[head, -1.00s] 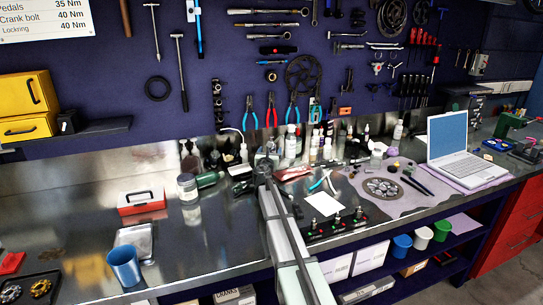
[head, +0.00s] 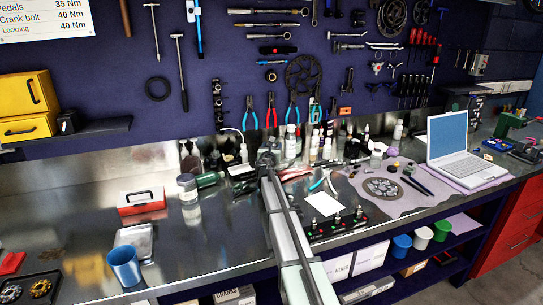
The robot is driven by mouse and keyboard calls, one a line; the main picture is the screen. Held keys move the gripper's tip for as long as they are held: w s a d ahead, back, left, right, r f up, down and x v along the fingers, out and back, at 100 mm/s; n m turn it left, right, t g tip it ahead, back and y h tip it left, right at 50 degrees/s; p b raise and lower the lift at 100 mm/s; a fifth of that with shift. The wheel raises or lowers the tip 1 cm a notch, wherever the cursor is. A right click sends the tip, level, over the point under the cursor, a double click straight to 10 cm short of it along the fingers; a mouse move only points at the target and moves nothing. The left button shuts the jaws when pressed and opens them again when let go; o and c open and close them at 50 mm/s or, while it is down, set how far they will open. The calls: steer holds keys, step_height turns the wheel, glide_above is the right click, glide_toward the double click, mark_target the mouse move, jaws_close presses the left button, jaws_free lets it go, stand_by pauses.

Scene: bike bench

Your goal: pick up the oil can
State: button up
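My arm reaches from the bottom middle of the head view to the back of the steel bench (head: 215,235). My gripper (head: 266,158) is at its far end, among bottles and small items near the wall. It is small and seen from behind, so its fingers and anything between them are hidden. I cannot pick out the oil can for certain. A bottle with a thin, curved pale spout (head: 243,152) stands just left of my gripper and may be it.
A clear jar (head: 187,187), a red box (head: 141,202) and a blue cup (head: 124,266) stand to the left. Several bottles (head: 292,142) crowd behind and right of my gripper. A laptop (head: 458,152) sits at the right. Bare steel lies left of my arm.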

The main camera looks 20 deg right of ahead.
steer(key=c, duration=1)
steer(key=shift+r, duration=0.55)
step_height(320, 180, up, 2)
steer(key=shift+r, duration=0.1)
steer(key=shift+v, duration=0.75)
steer(key=v, duration=3)
steer(key=shift+w+a+r+n+t+y, duration=0.35)
steer(key=shift+w+a+r+n+y, duration=0.45)
steer(key=shift+a+y, duration=0.6)
steer(key=shift+w+a+r+n+t+y, duration=0.35)
steer(key=shift+a+r+n+y, duration=0.3)
steer(key=shift+a+n+y, duration=0.55)
steer(key=shift+w+a+r+n+t+y, duration=0.45)
steer(key=shift+a+r+n+y, duration=0.25)
steer(key=shift+a+y, duration=0.8)
